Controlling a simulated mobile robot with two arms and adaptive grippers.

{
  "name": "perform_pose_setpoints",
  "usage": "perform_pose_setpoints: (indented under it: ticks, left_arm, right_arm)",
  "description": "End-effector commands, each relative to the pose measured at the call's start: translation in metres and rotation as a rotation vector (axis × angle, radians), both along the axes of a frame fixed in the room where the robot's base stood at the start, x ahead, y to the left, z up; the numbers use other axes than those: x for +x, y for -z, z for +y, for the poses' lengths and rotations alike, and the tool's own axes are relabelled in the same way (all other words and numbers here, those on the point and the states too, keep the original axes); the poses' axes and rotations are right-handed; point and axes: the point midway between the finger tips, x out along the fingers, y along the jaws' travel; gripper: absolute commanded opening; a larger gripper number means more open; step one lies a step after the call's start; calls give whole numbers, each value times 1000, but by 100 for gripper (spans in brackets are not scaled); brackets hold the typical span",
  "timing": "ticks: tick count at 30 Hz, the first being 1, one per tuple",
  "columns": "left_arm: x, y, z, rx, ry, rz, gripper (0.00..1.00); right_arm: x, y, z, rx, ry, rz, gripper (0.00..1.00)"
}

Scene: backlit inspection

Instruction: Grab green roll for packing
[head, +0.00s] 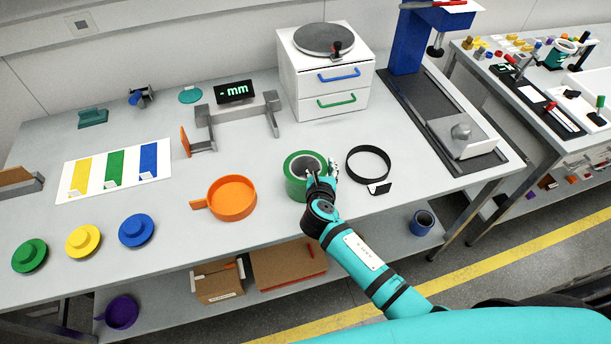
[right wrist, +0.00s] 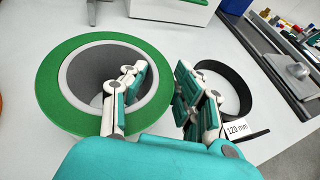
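The green roll (head: 293,185), a thick green ring around a grey core, lies flat on the table near its front edge. It also fills the left of the right wrist view (right wrist: 55,90). My right gripper (head: 322,178) reaches it from the front right. In the right wrist view the gripper's fingers (right wrist: 160,85) are spread: one is over or in the hollow core, the other outside the right rim. A gap shows between the fingers, with the roll's right wall between them. Whether either touches is unclear. My left gripper is not in view.
A black ring (head: 388,163) with a "120 mm" tag (right wrist: 236,127) lies close right of the gripper. An orange ring with a handle (head: 232,215) is left of the roll. A white drawer unit (head: 300,95) stands behind. A blue roll (head: 421,222) is on the lower shelf.

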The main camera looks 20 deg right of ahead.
Motion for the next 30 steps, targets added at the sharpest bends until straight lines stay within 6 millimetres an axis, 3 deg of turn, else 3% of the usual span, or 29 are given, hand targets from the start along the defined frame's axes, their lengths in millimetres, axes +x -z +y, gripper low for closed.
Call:
perform_pose_setpoints:
  ticks: [1, 5, 22, 30]
  left_arm:
    - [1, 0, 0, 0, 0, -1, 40]
    - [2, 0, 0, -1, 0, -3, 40]
    - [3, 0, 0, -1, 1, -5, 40]
    - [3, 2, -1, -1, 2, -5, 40]
  right_arm:
    - [0, 0, 0, 1, -1, 0, 16]
    - [0, 0, 0, 1, -1, 0, 0]
    - [1, -5, 1, 4, -1, -6, 0]
    - [2, -26, 1, 4, 0, -10, 0]
